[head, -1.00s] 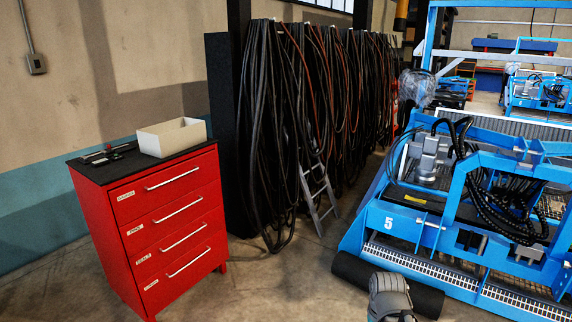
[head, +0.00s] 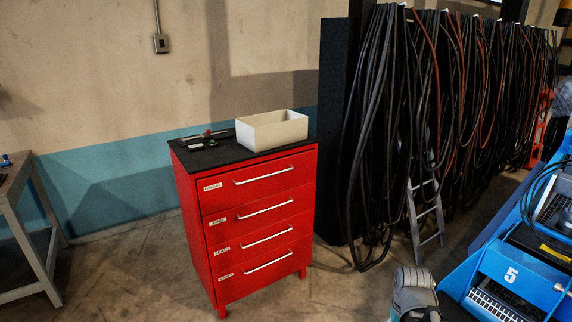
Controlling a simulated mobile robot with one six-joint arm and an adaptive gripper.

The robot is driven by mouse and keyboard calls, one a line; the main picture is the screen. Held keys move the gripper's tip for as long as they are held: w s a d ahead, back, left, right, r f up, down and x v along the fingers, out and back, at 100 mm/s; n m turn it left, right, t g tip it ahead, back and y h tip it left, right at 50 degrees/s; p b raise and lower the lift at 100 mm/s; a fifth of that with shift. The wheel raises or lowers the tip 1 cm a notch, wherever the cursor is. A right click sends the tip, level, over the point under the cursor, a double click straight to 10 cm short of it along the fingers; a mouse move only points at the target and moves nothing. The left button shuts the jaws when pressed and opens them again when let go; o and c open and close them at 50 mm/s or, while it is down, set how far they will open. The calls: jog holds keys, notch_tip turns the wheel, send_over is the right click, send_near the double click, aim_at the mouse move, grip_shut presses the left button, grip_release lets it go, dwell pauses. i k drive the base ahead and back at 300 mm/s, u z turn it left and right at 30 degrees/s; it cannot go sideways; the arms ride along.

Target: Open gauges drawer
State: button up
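A red four-sided drawer cabinet (head: 248,215) with a black top stands left of centre in the head view. Its stacked drawers all look shut, each with a long silver bar handle and a small white label at its left. The top drawer (head: 262,188) has a label (head: 212,187) too small to read surely. The second drawer (head: 285,217) appears to read PINS and the third (head: 285,242) SEALS. The bottom label (head: 225,276) is unclear. A grey rounded part of my arm shows at the bottom edge, right of the cabinet and apart from it; my gripper does not show.
A white open box (head: 275,137) and small dark tools (head: 205,140) lie on the cabinet top. A workbench (head: 35,220) is at far left. Floor before the cabinet is clear.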

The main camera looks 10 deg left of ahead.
aim_at(220, 191)
jog(key=u, duration=0.4)
jog(key=i, duration=1.25)
jog(key=u, duration=0.45)
jog(key=k, duration=0.9)
jog(key=u, duration=0.15)
jog(key=i, duration=0.7)
jog(key=z, duration=0.05)
